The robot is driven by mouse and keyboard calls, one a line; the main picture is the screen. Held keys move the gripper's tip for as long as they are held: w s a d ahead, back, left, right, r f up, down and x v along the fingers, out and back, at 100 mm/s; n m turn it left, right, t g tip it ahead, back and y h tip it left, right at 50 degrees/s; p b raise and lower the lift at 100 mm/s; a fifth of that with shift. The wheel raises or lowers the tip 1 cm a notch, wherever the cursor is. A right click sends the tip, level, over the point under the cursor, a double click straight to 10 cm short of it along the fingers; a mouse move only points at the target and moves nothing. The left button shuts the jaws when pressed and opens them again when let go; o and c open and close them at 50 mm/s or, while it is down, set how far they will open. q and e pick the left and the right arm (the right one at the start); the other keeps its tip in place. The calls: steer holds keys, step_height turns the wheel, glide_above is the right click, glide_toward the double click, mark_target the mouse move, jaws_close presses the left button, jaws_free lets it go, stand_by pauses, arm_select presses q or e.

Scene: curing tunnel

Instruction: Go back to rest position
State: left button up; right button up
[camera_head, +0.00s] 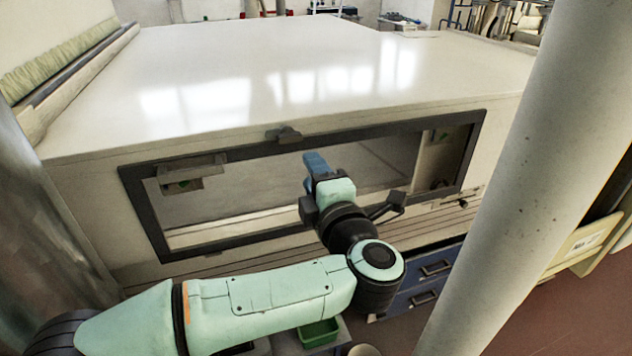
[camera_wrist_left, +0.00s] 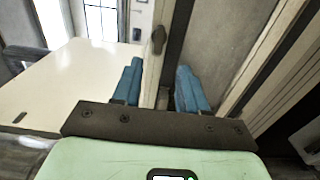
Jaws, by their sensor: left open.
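My left gripper (camera_head: 316,163) is in front of the dark-framed window opening of a large white curing tunnel (camera_head: 250,75). Its blue fingers point toward the opening. The left arm comes in from the lower left, pale green with dark joints. I cannot tell from these views whether the fingertips reach past the frame. My right gripper is in neither view.
A thick pale column (camera_head: 530,160) stands on the right. Blue drawers (camera_head: 432,270) and a green bin (camera_head: 318,333) sit below the tunnel. Brown floor (camera_head: 560,315) shows at the lower right.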

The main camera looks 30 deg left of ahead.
arm_select(q)
steer(key=shift+s+d, duration=0.3)
steer(key=shift+w, duration=0.1)
